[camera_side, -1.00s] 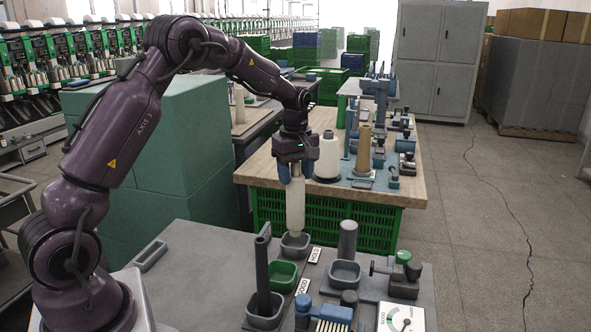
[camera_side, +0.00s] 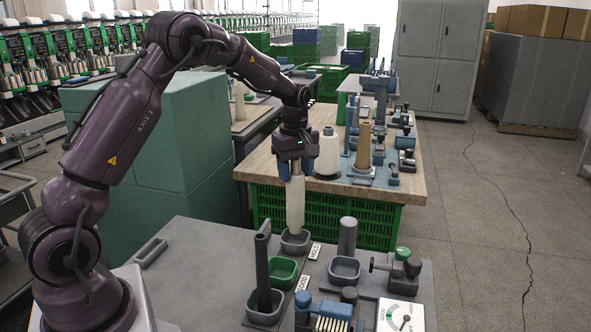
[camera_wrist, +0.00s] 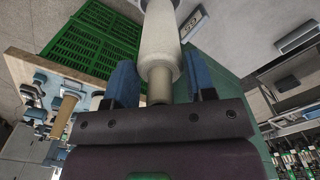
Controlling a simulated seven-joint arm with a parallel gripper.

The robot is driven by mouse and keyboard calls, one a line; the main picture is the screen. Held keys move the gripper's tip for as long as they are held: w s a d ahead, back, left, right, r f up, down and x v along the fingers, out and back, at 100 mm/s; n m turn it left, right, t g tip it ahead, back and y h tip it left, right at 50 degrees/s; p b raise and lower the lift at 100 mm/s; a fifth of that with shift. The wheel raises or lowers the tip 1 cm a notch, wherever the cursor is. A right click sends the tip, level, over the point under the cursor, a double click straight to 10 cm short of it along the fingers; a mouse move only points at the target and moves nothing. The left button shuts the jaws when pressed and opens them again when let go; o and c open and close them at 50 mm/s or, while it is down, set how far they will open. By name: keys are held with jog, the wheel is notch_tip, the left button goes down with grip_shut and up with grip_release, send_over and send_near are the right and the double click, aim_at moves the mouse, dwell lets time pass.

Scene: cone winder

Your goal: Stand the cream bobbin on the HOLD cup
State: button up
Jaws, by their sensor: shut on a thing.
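The cream bobbin (camera_side: 295,205) hangs upright below my gripper (camera_side: 292,172). In the side view its lower end meets the grey HOLD cup (camera_side: 295,243), which has the HOLD label (camera_side: 314,251) beside it. I cannot tell whether the bobbin's foot touches the cup floor. In the wrist view my gripper (camera_wrist: 160,84) has its blue fingers on both sides of the narrow tan upper end of the bobbin (camera_wrist: 161,40), shut on it. The cup is not clearly seen in the wrist view.
A green cup (camera_side: 283,271) and a grey cup with a dark rod (camera_side: 263,270) stand nearer the camera. Another grey cup (camera_side: 344,270) and a grey post (camera_side: 347,236) are to the right. A gauge (camera_side: 401,315) and a brush (camera_side: 330,318) sit at the front.

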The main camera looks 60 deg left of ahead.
aim_at(295, 190)
jog(key=shift+f, duration=0.15)
jog(key=shift+f, duration=1.3)
jog(key=shift+f, duration=0.9)
jog(key=shift+f, duration=0.3)
jog(key=o, duration=1)
jog(key=shift+c, duration=0.2)
